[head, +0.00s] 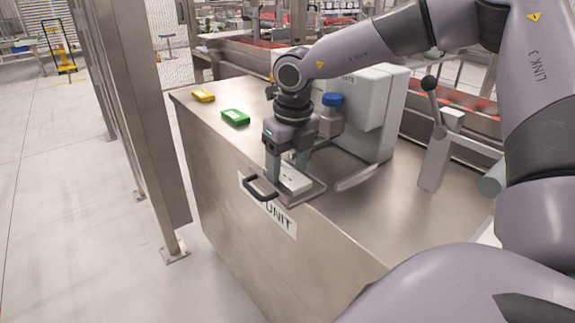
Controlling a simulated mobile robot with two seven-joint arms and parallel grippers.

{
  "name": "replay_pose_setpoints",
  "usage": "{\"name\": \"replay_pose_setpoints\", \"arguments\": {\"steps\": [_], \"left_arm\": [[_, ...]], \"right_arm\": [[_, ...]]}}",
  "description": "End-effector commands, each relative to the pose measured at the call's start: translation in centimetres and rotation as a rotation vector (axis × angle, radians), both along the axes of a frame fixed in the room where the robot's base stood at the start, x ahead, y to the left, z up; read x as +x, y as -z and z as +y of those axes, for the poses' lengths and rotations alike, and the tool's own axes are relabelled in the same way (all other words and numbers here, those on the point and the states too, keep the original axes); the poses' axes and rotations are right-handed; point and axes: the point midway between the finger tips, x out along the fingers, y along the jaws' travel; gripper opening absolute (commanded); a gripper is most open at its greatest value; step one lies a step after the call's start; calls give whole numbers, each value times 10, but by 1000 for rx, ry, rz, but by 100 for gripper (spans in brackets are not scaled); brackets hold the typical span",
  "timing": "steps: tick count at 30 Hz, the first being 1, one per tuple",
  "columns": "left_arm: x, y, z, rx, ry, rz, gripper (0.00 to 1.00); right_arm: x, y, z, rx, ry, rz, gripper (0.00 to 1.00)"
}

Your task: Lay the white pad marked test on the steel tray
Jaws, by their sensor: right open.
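The white pad (296,182) lies flat on or just above the steel tray (317,190). I cannot read a mark on it, and my gripper hides part of it. The tray sits at the counter's near edge and has a black handle (257,189) on its left side. My right gripper (287,177) points down over the tray, its fingers open at the pad. I cannot tell whether the fingers touch the pad. My left gripper is not in view.
A green pad (235,118) and a yellow pad (203,96) lie on the steel counter (355,225) at the back left. A white machine (372,110) and a blue-capped bottle (331,115) stand behind my gripper. A steel post (128,110) rises left of the counter.

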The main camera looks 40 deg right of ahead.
Motion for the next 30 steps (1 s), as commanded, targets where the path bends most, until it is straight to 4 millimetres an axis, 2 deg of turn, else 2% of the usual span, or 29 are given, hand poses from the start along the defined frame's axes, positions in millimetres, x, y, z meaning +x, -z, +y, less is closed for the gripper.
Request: {"name": "replay_pose_setpoints", "arguments": {"steps": [9, 15, 21, 30], "left_arm": [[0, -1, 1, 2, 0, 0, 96], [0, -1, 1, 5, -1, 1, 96], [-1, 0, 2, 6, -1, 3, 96], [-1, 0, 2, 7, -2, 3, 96]], "right_arm": [[-7, -70, 1, -2, 0, -7, 63], [-11, -102, 1, -2, -1, -5, 63], [-13, -114, 2, 0, -2, -2, 63], [-13, -114, 2, -1, -1, -2, 63]]}}
